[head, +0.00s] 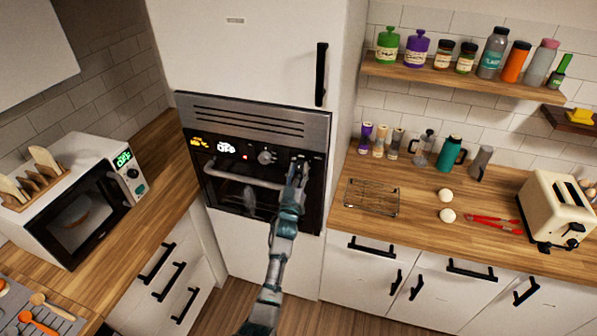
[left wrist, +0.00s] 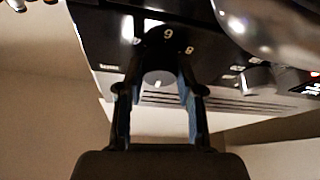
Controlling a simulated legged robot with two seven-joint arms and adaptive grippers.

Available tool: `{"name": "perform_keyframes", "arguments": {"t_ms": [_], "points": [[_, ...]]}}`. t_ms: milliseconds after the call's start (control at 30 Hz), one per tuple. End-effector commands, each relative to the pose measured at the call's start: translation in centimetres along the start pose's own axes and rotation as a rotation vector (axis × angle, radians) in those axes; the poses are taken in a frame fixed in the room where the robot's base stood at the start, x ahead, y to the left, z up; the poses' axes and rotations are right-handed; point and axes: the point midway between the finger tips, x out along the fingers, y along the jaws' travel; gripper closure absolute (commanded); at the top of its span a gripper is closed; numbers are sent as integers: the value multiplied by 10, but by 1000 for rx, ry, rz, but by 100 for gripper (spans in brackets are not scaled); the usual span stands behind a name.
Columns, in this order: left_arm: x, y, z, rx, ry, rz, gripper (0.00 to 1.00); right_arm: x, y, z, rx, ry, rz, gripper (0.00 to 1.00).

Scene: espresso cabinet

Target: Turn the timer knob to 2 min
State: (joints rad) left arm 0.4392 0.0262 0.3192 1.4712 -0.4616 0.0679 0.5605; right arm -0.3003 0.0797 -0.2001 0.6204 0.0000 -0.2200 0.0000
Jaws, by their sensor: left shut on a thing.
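The built-in espresso cabinet (head: 262,112) has a black panel with a lit display (head: 226,148). My left gripper (head: 299,168) is at the right end of this panel and hides what is behind it in the head view. In the left wrist view, the round timer knob (left wrist: 159,79) is between the two fingers of my left gripper (left wrist: 160,92), which are shut on it. A pale mark shows on the knob's face. Dial digits show beside it, but their orientation makes the setting hard to read. My right gripper is not in view.
Another knob (head: 266,157) is left of my gripper, above the long metal handle (head: 243,177). The wooden counter (head: 425,235) to the right carries a wire rack (head: 372,197) and a toaster (head: 552,208). A microwave (head: 75,200) stands on the left.

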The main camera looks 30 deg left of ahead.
Motion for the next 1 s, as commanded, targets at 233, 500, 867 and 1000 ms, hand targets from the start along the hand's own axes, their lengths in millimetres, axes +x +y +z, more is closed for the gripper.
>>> {"name": "perform_keyframes", "arguments": {"t_ms": [233, 500, 867, 1000], "points": [[0, -2, 0, 71, -2, 27, 98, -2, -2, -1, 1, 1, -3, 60], [0, -3, 0, 258, -4, 105, 98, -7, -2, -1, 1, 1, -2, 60], [1, -4, -1, 574, -5, 236, 98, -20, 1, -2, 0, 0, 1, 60], [1, -4, -1, 685, -5, 282, 98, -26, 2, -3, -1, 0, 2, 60]]}}
